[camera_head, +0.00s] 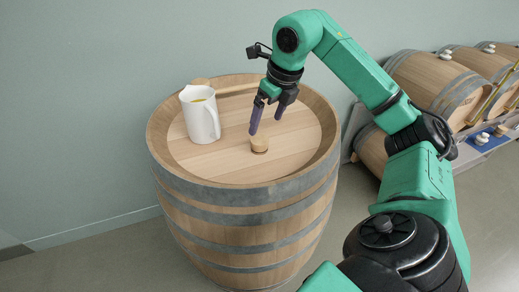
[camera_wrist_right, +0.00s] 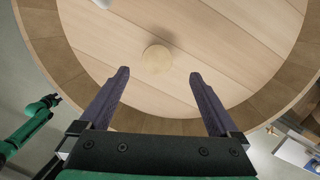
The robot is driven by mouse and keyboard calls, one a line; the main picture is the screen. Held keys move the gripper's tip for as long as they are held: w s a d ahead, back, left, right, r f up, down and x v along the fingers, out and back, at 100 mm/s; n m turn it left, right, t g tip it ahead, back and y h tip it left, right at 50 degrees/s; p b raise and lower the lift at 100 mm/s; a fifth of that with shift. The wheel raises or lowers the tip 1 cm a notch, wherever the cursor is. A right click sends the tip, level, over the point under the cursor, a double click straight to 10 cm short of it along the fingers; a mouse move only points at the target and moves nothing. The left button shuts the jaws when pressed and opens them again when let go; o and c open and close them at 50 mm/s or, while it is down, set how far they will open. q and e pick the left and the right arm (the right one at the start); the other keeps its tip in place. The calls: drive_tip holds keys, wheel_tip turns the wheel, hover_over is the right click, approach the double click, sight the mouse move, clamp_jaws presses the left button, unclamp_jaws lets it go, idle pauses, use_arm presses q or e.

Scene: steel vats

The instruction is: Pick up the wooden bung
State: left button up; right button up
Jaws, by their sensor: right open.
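The wooden bung (camera_head: 259,144) is a small pale cylinder standing on the barrel head, right of its middle. In the right wrist view its round top (camera_wrist_right: 156,59) lies ahead of the fingertips, roughly centred between them. My right gripper (camera_head: 266,122) is open and empty, above the bung and apart from it. It also shows in the right wrist view (camera_wrist_right: 159,72) with both dark fingers spread. My left gripper is not in the head view; a green arm part at the left of the right wrist view shows no clear jaws.
The upright barrel (camera_head: 245,226) has a raised rim around its head. Several barrels (camera_head: 440,83) lie on a rack at right, beside a blue tray (camera_head: 487,141).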

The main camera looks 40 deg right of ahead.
drive_tip(key=x, duration=0.8)
drive_tip(key=shift+a+f, duration=0.25)
clamp_jaws()
drive_tip(key=shift+w+r, duration=0.1)
drive_tip(key=shift+r, duration=0.5)
wheel_tip(320, 180, up, 14)
drive_tip(key=p, duration=0.4)
wheel_tip(320, 180, up, 5)
drive_tip(key=p, duration=0.3)
hover_over(259, 138)
drive_tip(key=shift+s, duration=0.2)
